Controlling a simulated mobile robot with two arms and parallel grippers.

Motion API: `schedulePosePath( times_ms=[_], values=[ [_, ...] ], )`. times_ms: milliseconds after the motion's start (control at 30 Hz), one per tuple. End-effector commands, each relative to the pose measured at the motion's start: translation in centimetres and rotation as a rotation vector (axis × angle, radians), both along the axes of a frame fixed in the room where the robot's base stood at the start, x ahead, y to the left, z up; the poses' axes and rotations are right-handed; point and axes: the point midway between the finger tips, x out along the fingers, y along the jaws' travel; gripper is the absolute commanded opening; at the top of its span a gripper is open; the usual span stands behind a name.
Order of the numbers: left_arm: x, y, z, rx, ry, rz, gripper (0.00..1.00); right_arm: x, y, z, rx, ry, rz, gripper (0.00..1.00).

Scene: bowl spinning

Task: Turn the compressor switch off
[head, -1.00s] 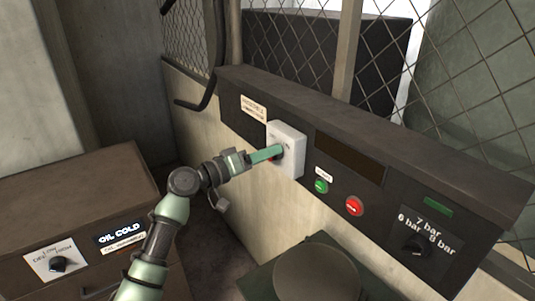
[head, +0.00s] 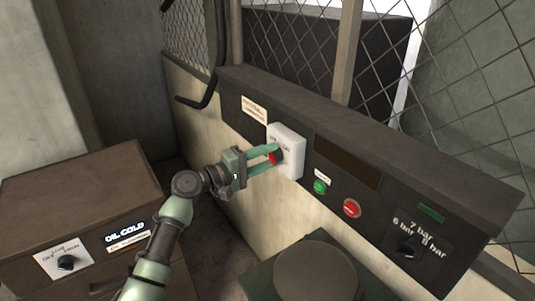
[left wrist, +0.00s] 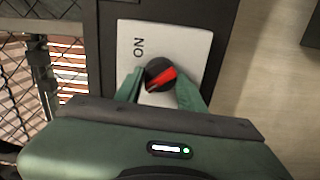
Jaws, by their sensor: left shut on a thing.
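The compressor switch is a round black knob with a red handle (left wrist: 162,77) on a white plate (left wrist: 195,45). In the left wrist view the red handle slants from lower left to upper right, and "ON" is printed to the upper left of the knob. My left gripper (head: 278,156) is shut on the knob, with one green finger on each side. My right gripper is in neither view.
The dark panel also has a green button (head: 320,187), a red button (head: 352,208) and a pressure dial (head: 408,246). A brown cabinet (head: 80,190) with an "OIL COLD" display stands at left. A round lid (head: 315,272) is below the panel. Wire mesh rises behind.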

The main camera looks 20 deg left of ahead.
Motion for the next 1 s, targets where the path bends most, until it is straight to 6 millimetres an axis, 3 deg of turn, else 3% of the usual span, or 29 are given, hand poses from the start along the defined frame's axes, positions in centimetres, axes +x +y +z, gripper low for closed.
schedulePosePath(
  times_ms=[667, 700, 767, 1000],
  values=[
    [0.0, 0.07, -0.12, -0.051, 0.04, 0.001, 0.0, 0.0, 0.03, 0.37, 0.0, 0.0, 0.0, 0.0],
    [0.0, 0.07, -0.12, -0.051, 0.04, 0.001, 0.45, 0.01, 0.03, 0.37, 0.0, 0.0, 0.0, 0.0],
    [0.0, 0.05, -0.11, -0.05, 0.039, 0.001, 0.59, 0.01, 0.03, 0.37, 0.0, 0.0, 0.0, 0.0],
    [0.0, 0.04, -0.07, -0.049, 0.038, 0.001, 0.59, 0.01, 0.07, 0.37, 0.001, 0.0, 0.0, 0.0]
  ],
)
